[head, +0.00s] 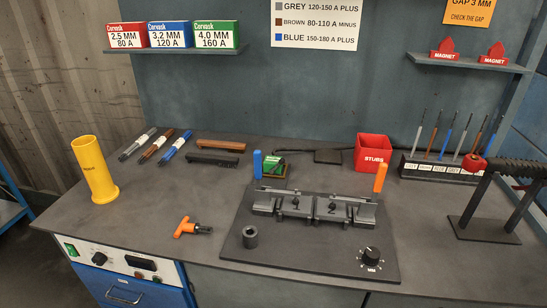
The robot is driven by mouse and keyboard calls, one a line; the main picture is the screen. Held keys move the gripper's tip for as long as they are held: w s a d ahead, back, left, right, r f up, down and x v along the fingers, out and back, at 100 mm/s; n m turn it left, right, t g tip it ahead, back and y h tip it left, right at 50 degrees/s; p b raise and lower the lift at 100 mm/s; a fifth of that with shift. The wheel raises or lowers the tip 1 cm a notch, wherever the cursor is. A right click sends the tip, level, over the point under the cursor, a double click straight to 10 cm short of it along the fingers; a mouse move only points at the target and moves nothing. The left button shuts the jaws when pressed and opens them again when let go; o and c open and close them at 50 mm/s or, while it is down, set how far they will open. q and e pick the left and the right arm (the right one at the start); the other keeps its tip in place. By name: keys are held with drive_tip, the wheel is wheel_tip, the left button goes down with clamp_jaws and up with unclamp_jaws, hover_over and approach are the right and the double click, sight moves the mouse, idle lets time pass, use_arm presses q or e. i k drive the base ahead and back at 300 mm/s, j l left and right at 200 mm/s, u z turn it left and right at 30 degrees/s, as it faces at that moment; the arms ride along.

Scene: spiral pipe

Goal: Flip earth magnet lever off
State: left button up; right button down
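No part labelled as an earth magnet lever can be read. A blue upright handle (257,164) stands at the back left of the black fixture plate (330,262). Beside it is a small green block (273,168) with a dark top. An orange upright handle (380,178) stands at the plate's right rear. I cannot tell which part is the earth magnet's lever or its on/off state. Two red blocks marked MAGNET, one left (445,50) and one right (494,54), sit on the right shelf. Neither gripper is in view.
The fixture carries dark clamps (315,207) and a knob (371,254). A red STUBS bin (373,152), a rod rack (437,168) and a black stand (484,210) are to the right. A yellow cylinder (94,170) and orange-handled tool (190,228) are left.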

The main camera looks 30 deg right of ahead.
sight(282, 160)
drive_tip(key=i+z, duration=0.4)
drive_tip(key=i+j+z, duration=0.1)
drive_tip(key=z, duration=0.3)
drive_tip(key=i+j+z, duration=0.2)
drive_tip(key=i+z, duration=0.2)
drive_tip(key=k, duration=0.05)
